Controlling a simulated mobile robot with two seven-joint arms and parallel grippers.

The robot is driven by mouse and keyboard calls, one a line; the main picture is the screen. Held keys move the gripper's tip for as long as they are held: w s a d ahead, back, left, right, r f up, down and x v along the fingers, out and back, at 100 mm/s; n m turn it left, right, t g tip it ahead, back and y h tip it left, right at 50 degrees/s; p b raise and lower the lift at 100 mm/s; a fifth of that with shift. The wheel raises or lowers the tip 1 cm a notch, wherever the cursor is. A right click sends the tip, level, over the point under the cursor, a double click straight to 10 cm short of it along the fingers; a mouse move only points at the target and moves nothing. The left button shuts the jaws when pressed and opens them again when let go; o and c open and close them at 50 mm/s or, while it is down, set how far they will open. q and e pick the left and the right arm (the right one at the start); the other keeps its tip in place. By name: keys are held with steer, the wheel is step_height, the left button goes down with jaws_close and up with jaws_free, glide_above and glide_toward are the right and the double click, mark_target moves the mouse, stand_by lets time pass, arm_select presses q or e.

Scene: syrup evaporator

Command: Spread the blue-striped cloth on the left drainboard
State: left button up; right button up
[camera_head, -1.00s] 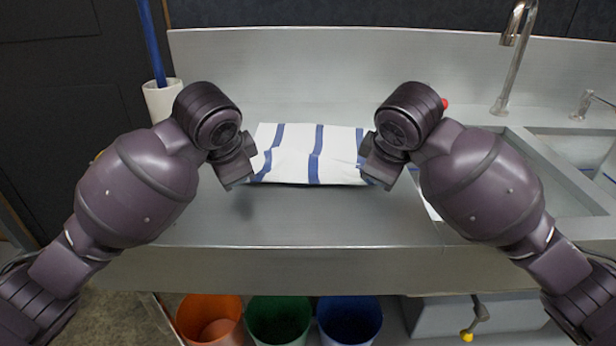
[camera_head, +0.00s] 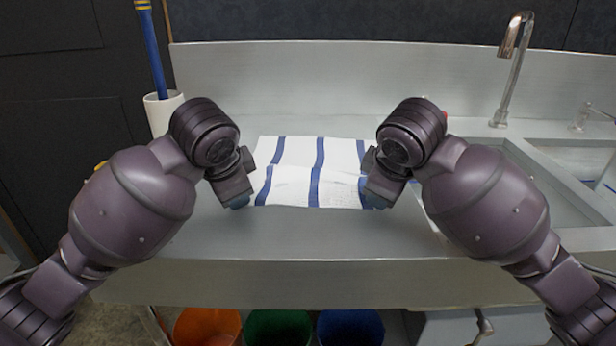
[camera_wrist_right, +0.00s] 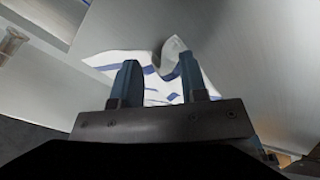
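The white cloth with blue stripes (camera_head: 300,180) lies on the left drainboard (camera_head: 310,232), mostly flat with a crease across its middle. My left gripper (camera_head: 240,200) is low at the cloth's near left corner; its fingers are mostly hidden, so I cannot tell whether it grips. My right gripper (camera_head: 372,200) is at the near right corner. In the right wrist view its two fingers (camera_wrist_right: 160,82) stand wide apart, with the cloth (camera_wrist_right: 172,58) beyond and between them, one part raised in a fold.
A sink basin (camera_head: 480,190) and a faucet (camera_head: 512,75) are at the right. A white container (camera_head: 162,112) with a blue-handled tool stands at the back left. Orange, green and blue buckets (camera_head: 278,328) are below the front edge. The drainboard in front of the cloth is clear.

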arm_select(q)
steer(key=shift+s+d+r, duration=0.1)
steer(key=shift+s, duration=0.15)
arm_select(e)
steer(key=shift+s+a+r, duration=0.1)
steer(key=shift+s, duration=0.15)
arm_select(q)
steer(key=v, duration=1)
steer(key=shift+s+f, duration=0.25)
steer(key=shift+s, duration=0.15)
arm_select(e)
steer(key=v, duration=1)
steer(key=shift+s+f, duration=0.25)
steer(key=shift+s, duration=0.15)
